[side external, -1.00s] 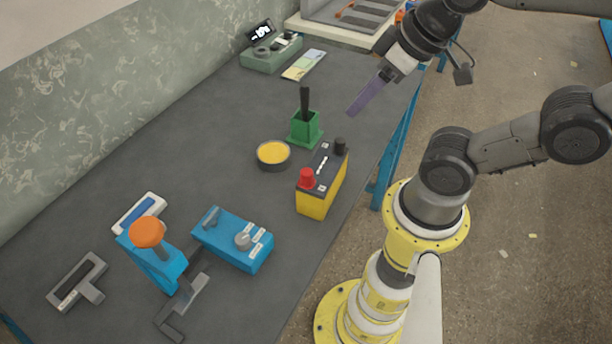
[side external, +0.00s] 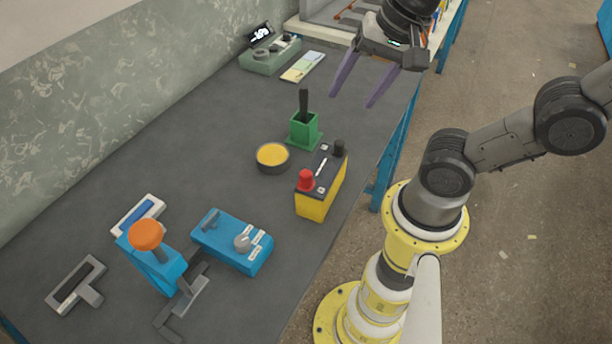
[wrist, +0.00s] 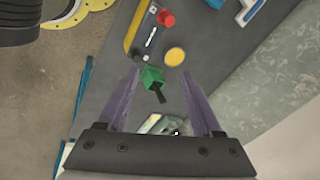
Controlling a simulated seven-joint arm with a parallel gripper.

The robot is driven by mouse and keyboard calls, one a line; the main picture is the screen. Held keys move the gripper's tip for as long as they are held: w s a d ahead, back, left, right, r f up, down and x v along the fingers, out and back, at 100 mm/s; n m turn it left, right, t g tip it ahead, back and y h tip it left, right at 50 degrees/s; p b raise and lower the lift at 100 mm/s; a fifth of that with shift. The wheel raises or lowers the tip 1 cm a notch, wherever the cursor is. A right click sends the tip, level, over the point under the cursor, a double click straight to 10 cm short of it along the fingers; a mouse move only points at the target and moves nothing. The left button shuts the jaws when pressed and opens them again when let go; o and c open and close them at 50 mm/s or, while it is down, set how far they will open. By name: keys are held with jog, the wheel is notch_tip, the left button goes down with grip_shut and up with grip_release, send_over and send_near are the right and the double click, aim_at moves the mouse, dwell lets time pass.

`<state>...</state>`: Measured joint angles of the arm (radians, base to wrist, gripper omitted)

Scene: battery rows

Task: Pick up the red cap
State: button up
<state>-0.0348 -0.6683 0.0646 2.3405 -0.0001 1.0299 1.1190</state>
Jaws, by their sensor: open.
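The red cap (side external: 306,179) sits on the near end of the top of a yellow and black battery (side external: 314,203). A black cap (side external: 339,147) is on the battery's far end. In the wrist view the red cap (wrist: 166,18) shows near the top edge, on the battery (wrist: 138,28). My gripper (side external: 352,100) is open and empty, with purple fingers spread apart. It hangs above the far part of the table, away from the red cap. In the wrist view its fingers (wrist: 163,72) frame the green holder.
A green holder (side external: 305,131) with a black handle and a round yellow-topped dish (side external: 272,155) stand beside the battery. A blue box with a knob (side external: 232,240) and an orange-topped blue stand (side external: 150,250) are nearer. The table's right edge is close to the battery.

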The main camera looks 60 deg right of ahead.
jog(key=w+a+m+g, duration=0.2)
jog(key=w+a+m, duration=0.15)
jog(key=m, duration=0.45)
jog(key=g, duration=0.2)
send_over(306, 174)
jog(key=shift+m, duration=0.3)
jog(key=f, duration=1)
jog(key=shift+w+a+f, duration=0.1)
jog(key=shift+a+f, duration=0.15)
jog(key=shift+f, duration=0.1)
jog(key=shift+d+f, duration=0.15)
jog(key=shift+f, duration=1.4)
jog(key=shift+d+f, duration=0.15)
jog(key=shift+f, duration=1.35)
grip_shut()
